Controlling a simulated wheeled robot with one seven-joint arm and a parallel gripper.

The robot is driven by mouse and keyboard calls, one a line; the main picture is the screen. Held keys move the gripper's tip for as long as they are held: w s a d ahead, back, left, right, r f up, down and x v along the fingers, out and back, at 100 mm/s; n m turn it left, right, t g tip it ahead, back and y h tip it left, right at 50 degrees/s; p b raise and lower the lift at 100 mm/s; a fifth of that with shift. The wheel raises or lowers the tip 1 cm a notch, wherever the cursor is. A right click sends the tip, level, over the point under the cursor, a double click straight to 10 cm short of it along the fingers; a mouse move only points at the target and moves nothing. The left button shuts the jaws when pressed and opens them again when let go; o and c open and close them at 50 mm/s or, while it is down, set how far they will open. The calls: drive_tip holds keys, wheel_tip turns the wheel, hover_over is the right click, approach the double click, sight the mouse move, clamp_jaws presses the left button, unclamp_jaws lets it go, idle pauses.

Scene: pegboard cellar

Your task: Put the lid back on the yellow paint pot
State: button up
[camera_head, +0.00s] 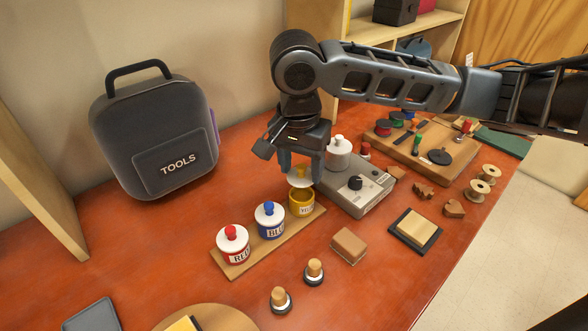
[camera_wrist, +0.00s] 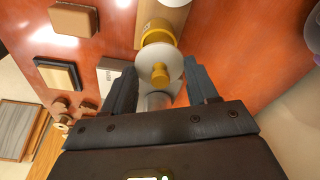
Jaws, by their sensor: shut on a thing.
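The yellow paint pot (camera_head: 302,206) stands at the far end of a wooden strip, with its top open to view. My gripper (camera_head: 300,170) is just above it, shut on the lid (camera_head: 299,181), a white disc with a yellow knob. The lid is over the pot, and a gap with the pot's inside shows beneath it in the head view. In the wrist view the lid (camera_wrist: 158,64) hangs between the fingers (camera_wrist: 160,88), and the yellow pot (camera_wrist: 158,30) shows partly behind it. The fingertips' contact on the knob is hard to make out.
Red (camera_head: 233,246) and blue (camera_head: 270,222) lidded pots share the strip (camera_head: 240,268). A grey device (camera_head: 362,196) with a white-lidded pot on it stands close at right. The tools case (camera_head: 155,135) stands behind left. A brown block (camera_head: 348,246) and two wooden-topped stoppers (camera_head: 314,270) lie in front.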

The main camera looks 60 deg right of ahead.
drive_tip(key=shift+d+f, duration=0.2)
drive_tip(key=shift+f, duration=0.25)
drive_tip(key=shift+d+f, duration=0.1)
drive_tip(key=shift+f, duration=1.55)
drive_tip(key=shift+f, duration=0.2)
idle(0.6)
drive_tip(key=o, duration=1.1)
drive_tip(key=shift+o, duration=0.4)
drive_tip(key=shift+o, duration=0.7)
